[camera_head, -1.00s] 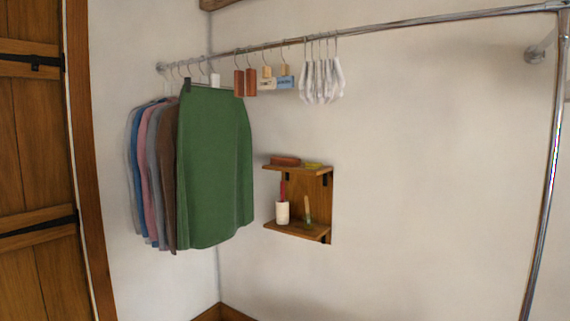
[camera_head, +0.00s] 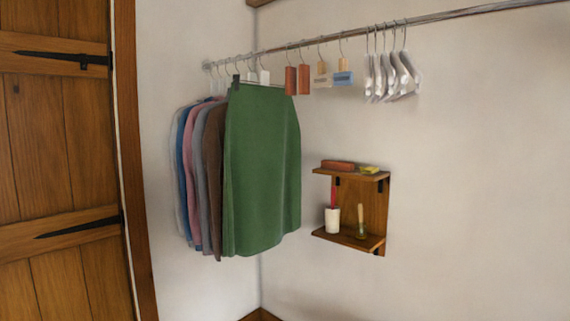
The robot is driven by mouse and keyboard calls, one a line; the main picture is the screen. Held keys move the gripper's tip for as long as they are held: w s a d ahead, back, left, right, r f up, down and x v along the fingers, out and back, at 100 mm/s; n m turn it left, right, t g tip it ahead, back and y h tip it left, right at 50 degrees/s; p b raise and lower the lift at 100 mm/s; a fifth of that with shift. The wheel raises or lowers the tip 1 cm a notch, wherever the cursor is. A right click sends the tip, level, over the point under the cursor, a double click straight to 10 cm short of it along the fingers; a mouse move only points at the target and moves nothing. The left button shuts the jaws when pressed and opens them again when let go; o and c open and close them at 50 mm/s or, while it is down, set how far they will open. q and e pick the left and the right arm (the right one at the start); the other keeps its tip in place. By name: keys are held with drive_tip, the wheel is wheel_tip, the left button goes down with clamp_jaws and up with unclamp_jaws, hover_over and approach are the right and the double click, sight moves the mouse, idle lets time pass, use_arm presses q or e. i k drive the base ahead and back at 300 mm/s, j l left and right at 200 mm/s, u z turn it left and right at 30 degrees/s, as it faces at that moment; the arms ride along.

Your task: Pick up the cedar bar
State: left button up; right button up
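A reddish-brown bar (camera_head: 338,165), which looks like the cedar bar, lies flat on the top board of a small wooden wall shelf (camera_head: 372,207). A small yellow item (camera_head: 369,170) lies to its right on the same board. Two reddish-brown blocks (camera_head: 291,80) also hang by hooks from the rail, and I cannot tell for sure what wood they are. Neither of my grippers is in view.
A metal rail (camera_head: 440,17) runs along the wall, with a green skirt (camera_head: 262,170), several shirts (camera_head: 190,180) and white hangers (camera_head: 392,78). A white roller (camera_head: 332,220) and a brush (camera_head: 361,222) stand on the lower board. A wooden door (camera_head: 55,180) is at left.

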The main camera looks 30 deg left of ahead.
sight(337, 165)
drive_tip(key=i+j+u, duration=0.2)
drive_tip(key=j+u, duration=0.15)
drive_tip(key=u, duration=0.15)
drive_tip(key=i+j+u, duration=0.2)
drive_tip(key=u, duration=0.3)
drive_tip(key=i+j+u, duration=0.25)
drive_tip(key=u, duration=0.25)
drive_tip(key=i+j, duration=0.1)
drive_tip(key=i, duration=0.35)
drive_tip(key=i+z, duration=0.1)
drive_tip(key=i, duration=0.35)
